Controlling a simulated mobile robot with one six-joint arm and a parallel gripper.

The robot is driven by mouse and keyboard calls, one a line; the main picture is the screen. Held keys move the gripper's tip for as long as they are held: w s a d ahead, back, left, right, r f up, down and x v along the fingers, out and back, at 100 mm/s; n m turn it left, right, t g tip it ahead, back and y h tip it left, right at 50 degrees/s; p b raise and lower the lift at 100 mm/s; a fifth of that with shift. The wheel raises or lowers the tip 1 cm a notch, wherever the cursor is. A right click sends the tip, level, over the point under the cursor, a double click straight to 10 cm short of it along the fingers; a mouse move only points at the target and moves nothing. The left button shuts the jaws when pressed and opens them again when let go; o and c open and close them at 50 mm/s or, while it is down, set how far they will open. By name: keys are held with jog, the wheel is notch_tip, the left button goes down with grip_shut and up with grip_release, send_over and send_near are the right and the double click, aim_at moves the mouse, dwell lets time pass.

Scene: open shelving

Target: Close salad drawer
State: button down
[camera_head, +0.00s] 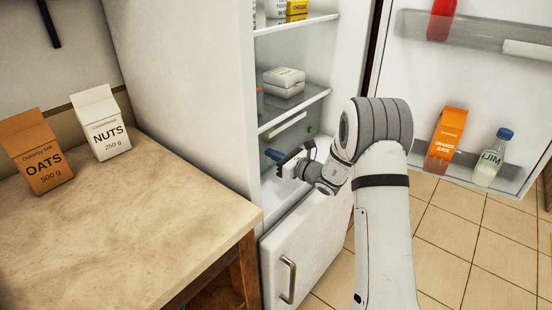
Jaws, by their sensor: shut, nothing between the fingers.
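The open fridge (210,90) stands in the middle of the view. My gripper (276,156) is inside its lower compartment, below the glass shelf (300,106), with its fingers shut and empty, pointing left. A pale strip (288,125) and a small green item (311,130) show just under that shelf, above my gripper. They may belong to the salad drawer, but its outline is not clear. My gripper and wrist hide part of this area. I cannot tell how far the drawer stands out or whether my gripper touches it.
The fridge door (480,85) is swung open at right, holding orange juice (446,138) and a bottle (493,160). A white carton (284,82) sits on the glass shelf. A closed lower door (310,245) is below. The counter (120,220) at left holds oats (38,152) and nuts (101,124).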

jog(key=shift+w+a+r, duration=0.2)
jog(key=shift+w+r, duration=0.05)
jog(key=shift+r, duration=0.2)
jog(key=shift+s+d+f, duration=0.2)
jog(key=shift+d, duration=0.2)
jog(key=v, duration=1.3)
jog(key=s+a+r+n+g+h+p, duration=0.1)
jog(key=s+a+r+n+g+p, duration=0.3)
jog(key=s, duration=0.3)
jog(key=s+a+r+n+g+h+p, duration=0.1)
jog(key=s+a+r+n+g, duration=0.2)
jog(key=s+n, duration=0.35)
jog(key=s+a+r+n+g+h+p, duration=0.1)
jog(key=s+a+r+n+g+p, duration=0.2)
jog(key=s+r, duration=0.4)
jog(key=s+d+r+n+h+p, duration=0.3)
jog(key=s+d+n+h, duration=0.2)
jog(key=s+d+n, duration=0.1)
jog(key=s+d+r+n+h+p, duration=0.3)
jog(key=s+d+n+h, duration=0.2)
jog(key=s+d+n, duration=0.1)
jog(key=shift+s+r+n+t+h+p, duration=0.3)
jog(key=shift+s+r+n+t+p, duration=0.15)
jog(key=shift+s, duration=0.1)
